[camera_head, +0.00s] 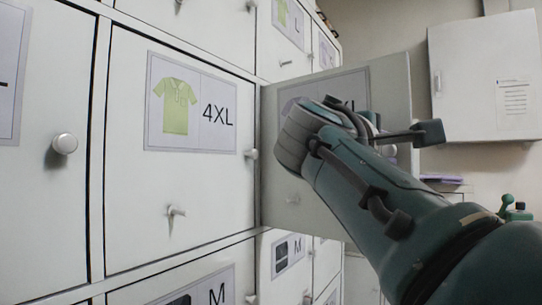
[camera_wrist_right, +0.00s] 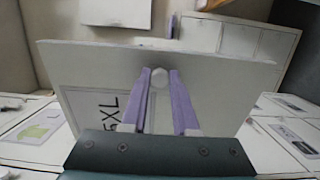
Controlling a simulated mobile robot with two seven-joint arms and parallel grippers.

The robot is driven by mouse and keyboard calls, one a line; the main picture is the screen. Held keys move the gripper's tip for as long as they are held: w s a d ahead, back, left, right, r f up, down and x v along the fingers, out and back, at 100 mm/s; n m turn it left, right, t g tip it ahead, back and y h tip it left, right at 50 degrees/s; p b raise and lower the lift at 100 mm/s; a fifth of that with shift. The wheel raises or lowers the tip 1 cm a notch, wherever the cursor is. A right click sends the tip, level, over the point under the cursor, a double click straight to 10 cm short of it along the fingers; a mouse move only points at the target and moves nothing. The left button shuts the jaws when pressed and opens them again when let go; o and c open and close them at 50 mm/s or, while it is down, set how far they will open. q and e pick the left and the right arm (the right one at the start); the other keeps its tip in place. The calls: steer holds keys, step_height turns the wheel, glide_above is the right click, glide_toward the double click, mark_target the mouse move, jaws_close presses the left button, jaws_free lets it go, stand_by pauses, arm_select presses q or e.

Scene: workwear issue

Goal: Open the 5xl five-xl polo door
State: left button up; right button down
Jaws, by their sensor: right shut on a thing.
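The 5XL polo door (camera_head: 392,82) stands swung out from the locker front, at a wide angle to the closed 4XL door on its left. Its label is mostly covered by my right arm in the head view. In the right wrist view the door (camera_wrist_right: 215,85) fills the middle, with part of its label (camera_wrist_right: 95,103) reading XL. My right gripper (camera_wrist_right: 161,76) has its two purple fingers closed on either side of the round white door knob (camera_wrist_right: 159,79). In the head view the right wrist (camera_head: 315,140) is in front of the door and hides the fingertips. My left gripper is not in view.
The closed 4XL polo door (camera_head: 130,100) has a green shirt label, a round knob and a keyed lock. Closed L and M doors are above and below. A white wall cabinet (camera_head: 470,80) hangs at the right, behind my arm.

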steer(key=c, duration=0.7)
jaws_free()
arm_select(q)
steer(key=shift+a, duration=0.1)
